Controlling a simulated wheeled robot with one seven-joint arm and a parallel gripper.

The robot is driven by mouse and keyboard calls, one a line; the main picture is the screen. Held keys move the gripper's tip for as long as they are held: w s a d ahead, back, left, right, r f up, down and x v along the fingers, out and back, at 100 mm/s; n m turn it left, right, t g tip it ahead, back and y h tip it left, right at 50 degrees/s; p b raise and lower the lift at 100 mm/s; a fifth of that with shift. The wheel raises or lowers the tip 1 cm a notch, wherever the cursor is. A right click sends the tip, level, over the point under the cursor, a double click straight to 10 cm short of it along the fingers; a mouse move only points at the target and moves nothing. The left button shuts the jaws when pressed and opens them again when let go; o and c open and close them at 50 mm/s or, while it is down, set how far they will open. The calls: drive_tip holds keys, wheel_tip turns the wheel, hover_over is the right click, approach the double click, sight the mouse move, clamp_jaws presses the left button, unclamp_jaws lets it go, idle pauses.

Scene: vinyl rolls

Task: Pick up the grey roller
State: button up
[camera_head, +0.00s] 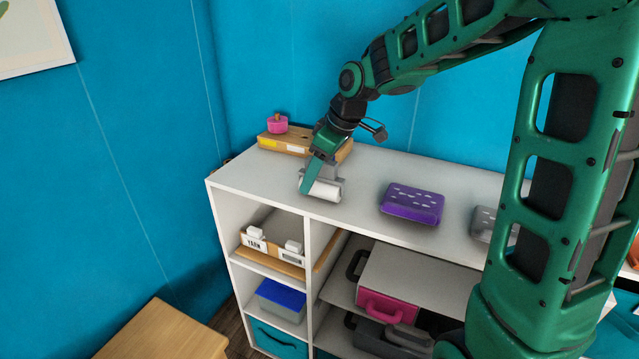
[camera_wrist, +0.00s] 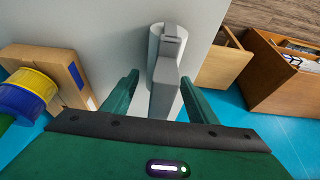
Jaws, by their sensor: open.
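The grey roller (camera_head: 324,190) lies on the white shelf top (camera_head: 365,190), near its front edge. It has a pale cylinder and a darker grey handle. My gripper (camera_head: 316,182) reaches down over it, with one green finger beside the cylinder's left end; the other finger is largely hidden. In the wrist view, the roller (camera_wrist: 154,46) extends forward between and beyond the two spread fingers of my gripper (camera_wrist: 159,80). Its grey handle (camera_wrist: 164,88) lies between them, with gaps at both sides. The fingers are open and hold nothing.
A wooden box (camera_head: 283,144) with a pink roll (camera_head: 277,123) stands behind the gripper, near the blue wall. A purple perforated case (camera_head: 411,203) lies to the right, with a grey case (camera_head: 489,224) farther right. Bins and boxes fill the compartments below.

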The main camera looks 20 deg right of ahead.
drive_tip(key=shift+c, duration=0.3)
drive_tip(key=c, duration=1.1)
drive_tip(key=shift+c, duration=0.2)
drive_tip(key=shift+r, duration=0.55)
drive_tip(key=r, duration=0.2)
drive_tip(key=a+r, duration=0.1)
drive_tip(key=r, duration=0.1)
drive_tip(key=shift+s, duration=0.4)
drive_tip(key=s+a+r, duration=0.6)
drive_tip(key=a, duration=0.2)
drive_tip(key=shift+s, duration=0.35)
